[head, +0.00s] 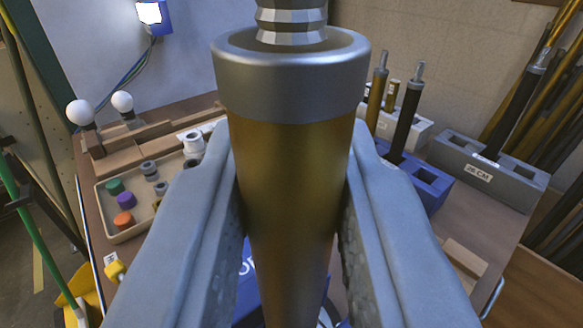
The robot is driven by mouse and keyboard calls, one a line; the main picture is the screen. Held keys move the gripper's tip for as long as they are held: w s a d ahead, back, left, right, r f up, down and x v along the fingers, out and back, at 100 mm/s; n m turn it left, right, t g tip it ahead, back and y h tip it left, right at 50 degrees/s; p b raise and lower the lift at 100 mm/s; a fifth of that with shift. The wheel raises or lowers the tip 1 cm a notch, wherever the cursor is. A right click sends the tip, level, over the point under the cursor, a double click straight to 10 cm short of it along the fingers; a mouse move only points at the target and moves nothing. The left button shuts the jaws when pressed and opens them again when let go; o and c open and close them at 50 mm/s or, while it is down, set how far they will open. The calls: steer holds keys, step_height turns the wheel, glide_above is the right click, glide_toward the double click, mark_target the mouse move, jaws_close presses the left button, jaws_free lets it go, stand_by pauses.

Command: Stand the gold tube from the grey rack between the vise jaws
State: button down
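The gold tube (292,190) with a silver collar and ribbed silver neck fills the middle of the head view, close to the camera. My gripper (292,150) is shut on it, with a grey padded finger against each side. The tube's lower end is hidden or out of the picture. A blue body with white lettering (246,285), probably the vise, shows in part behind and below the tube. Its jaws are hidden, so I cannot tell whether the tube is between them. The grey rack (520,190) with a white label stands at right, holding a dark tube (518,95).
A blue rack (432,190) with a dark tube (407,117) stands right of my gripper. A paler rack (415,132) behind holds gold tubes. A beige tray (112,195) of coloured caps lies left. White bulbs (80,112) stand at the back left of the wooden bench.

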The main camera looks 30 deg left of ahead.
steer(key=shift+f, duration=0.1)
steer(key=c, duration=1.2)
jaws_free()
steer(key=shift+o, duration=0.2)
steer(key=s+d+r+m+t+h, duration=0.1)
steer(key=s+d+r+h, duration=0.1)
steer(key=s+d, duration=0.6)
steer(key=s+d+r+m+t+h, duration=0.15)
steer(key=s+d, duration=0.35)
steer(key=s, duration=0.7)
steer(key=s+d+r+m+t+h, duration=0.1)
steer(key=s+d+r+h, duration=0.2)
steer(key=s+d, duration=0.5)
steer(key=s+d+f+m+h, duration=0.1)
steer(key=s+d+f, duration=0.1)
steer(key=s, duration=0.8)
steer(key=s+d+f+m+g+h, duration=0.1)
steer(key=s+f, duration=0.1)
steer(key=s, duration=0.8)
steer(key=shift+s+d+f+m+h, duration=0.2)
steer(key=shift+s+d+m+h, duration=0.1)
steer(key=shift+d+m+h, duration=0.05)
